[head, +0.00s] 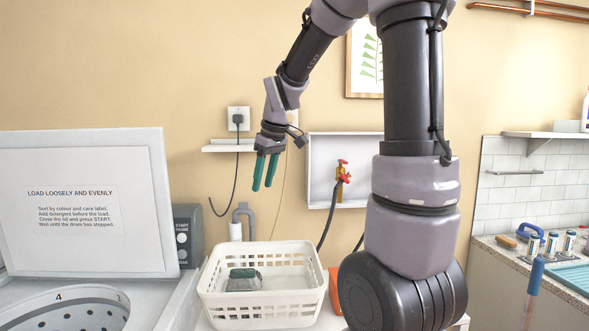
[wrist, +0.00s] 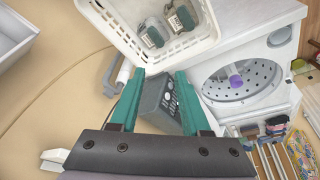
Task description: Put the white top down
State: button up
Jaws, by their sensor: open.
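The white top, the washer's lid (head: 85,235), stands raised at the left in the head view, with a printed notice on its face. Below it the round perforated drum (head: 75,312) is uncovered. The wrist view shows the drum (wrist: 238,92) at right, with a purple thing inside; I cannot make out the lid clearly there. My gripper (head: 263,188) is open and empty, fingers pointing down, right of the lid and above the basket in the head view. Its two green fingers (wrist: 158,76) are spread apart in the wrist view.
A white basket (head: 265,312) holding dark green and grey items stands right of the washer. A dark control box (head: 188,236) stands beside the lid. A shelf, a socket with a cable and a red tap (head: 342,172) are on the wall behind. A counter is at far right.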

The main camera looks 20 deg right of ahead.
jog(key=s+d+r+m+t, duration=0.1)
jog(key=s+r+m+t, duration=0.1)
jog(key=s+m, duration=0.3)
jog(key=s+r+m+t, duration=0.2)
jog(key=s+r+m, duration=0.2)
jog(key=s, duration=0.9)
jog(key=shift+s+d+r+m, duration=0.3)
jog(key=shift+d+m, duration=0.1)
jog(key=shift+m, duration=0.5)
jog(key=shift+o, duration=0.3)
